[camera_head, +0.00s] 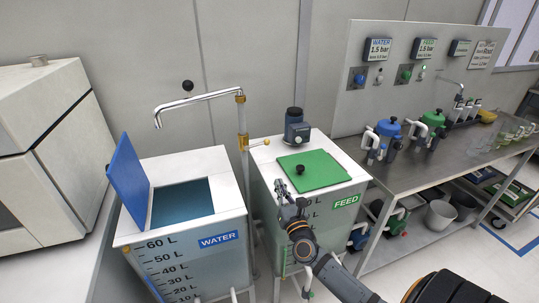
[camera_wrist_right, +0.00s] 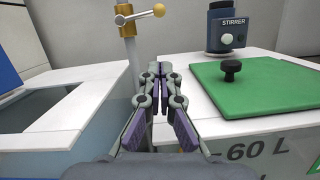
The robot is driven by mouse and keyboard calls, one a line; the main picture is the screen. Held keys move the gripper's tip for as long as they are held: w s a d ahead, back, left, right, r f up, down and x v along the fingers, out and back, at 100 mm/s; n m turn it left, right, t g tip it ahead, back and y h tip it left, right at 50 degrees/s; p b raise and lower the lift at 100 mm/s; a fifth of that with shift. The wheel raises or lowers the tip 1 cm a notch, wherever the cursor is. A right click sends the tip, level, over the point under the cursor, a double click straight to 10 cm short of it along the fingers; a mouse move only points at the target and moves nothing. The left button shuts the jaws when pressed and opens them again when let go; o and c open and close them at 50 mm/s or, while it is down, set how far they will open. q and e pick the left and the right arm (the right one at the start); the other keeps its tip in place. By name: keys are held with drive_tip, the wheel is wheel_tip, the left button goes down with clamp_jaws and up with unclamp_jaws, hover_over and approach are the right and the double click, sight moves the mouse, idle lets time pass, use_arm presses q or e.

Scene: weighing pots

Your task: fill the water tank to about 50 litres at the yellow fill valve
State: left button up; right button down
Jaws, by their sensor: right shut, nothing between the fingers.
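The white water tank (camera_head: 216,262) stands front left, with a litre scale and a blue WATER label. Its blue lid (camera_head: 127,180) is tilted open, and blue-green shows inside the opening (camera_head: 182,204); I cannot tell the level against the scale. The yellow fill valve (camera_head: 259,143) sits on an upright pipe behind the tank, its lever pointing right. It also shows at the top of the right wrist view (camera_wrist_right: 127,22). My right gripper (camera_head: 280,186) is shut and empty, apart from the valve, near the feed tank's left edge. Its fingers show in the wrist view (camera_wrist_right: 158,72).
The feed tank (camera_head: 322,225) with a green lid (camera_head: 313,169) and stirrer (camera_head: 297,128) stands right of the water tank. A metal spout (camera_head: 190,102) reaches over the water tank. A steel bench (camera_head: 440,170) with pumps is on the right.

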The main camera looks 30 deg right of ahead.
approach(257, 145)
drive_tip(key=w+d+f, duration=0.1)
drive_tip(key=w+d, duration=0.1)
drive_tip(key=w+d+f+p, duration=0.1)
drive_tip(key=d+f, duration=0.1)
drive_tip(key=shift+w+d, duration=0.15)
drive_tip(key=shift+w, duration=0.25)
drive_tip(key=r, duration=0.1)
drive_tip(key=w+r+p, duration=0.1)
drive_tip(key=p, duration=0.1)
drive_tip(key=shift+w+d+r, duration=0.25)
drive_tip(key=shift+d+r, duration=0.15)
drive_tip(key=shift+r+n, duration=0.2)
drive_tip(key=shift+n, duration=0.3)
